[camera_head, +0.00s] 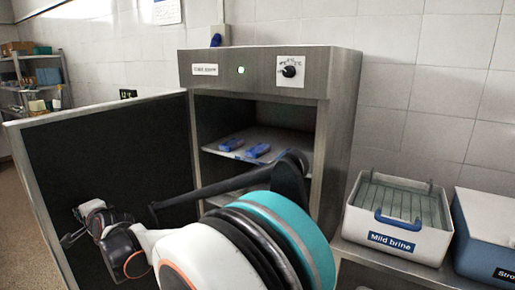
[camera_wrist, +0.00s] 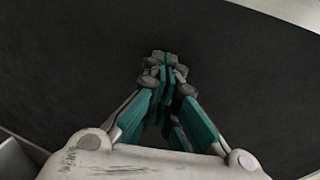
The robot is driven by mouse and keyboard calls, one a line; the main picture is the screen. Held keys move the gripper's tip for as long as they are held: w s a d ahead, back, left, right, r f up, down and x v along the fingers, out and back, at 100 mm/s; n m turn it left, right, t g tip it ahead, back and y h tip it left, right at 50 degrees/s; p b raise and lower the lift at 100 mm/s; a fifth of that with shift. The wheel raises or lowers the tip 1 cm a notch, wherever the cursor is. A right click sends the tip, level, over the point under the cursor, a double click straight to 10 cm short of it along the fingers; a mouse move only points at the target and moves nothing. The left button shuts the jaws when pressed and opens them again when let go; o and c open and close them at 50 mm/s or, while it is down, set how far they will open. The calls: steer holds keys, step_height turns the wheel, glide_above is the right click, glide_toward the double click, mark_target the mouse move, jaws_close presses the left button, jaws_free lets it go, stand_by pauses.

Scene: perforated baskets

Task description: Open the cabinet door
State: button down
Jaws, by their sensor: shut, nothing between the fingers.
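The steel cabinet (camera_head: 335,130) stands open, with two blue items on its upper shelf. Its door (camera_head: 110,150) is swung wide out to the left, its dark inner face showing inside a pale rim. My gripper (camera_wrist: 165,65) is shut and empty in the wrist view, in front of a dark surface that looks like the door's inner face. In the head view my wrist and gripper (camera_head: 75,226) are in front of the lower part of that face. I cannot tell if the fingertips touch it. My arm hides part of the cabinet's lower opening.
A white bin labelled "Mild brine" (camera_head: 432,243) stands on a steel bench to the right of the cabinet, with a blue bin (camera_head: 482,240) beside it. A shelf rack (camera_head: 35,85) stands at the far left. Tiled wall is behind the cabinet.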

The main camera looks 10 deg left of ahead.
steer(key=w+a+p, duration=0.2)
steer(key=w+a, duration=0.2)
steer(key=a, duration=0.6)
steer(key=shift+s+d, duration=0.1)
stand_by(0.3)
steer(key=v, duration=1.4)
steer(key=shift+s+f, duration=0.25)
steer(key=shift+s, duration=0.1)
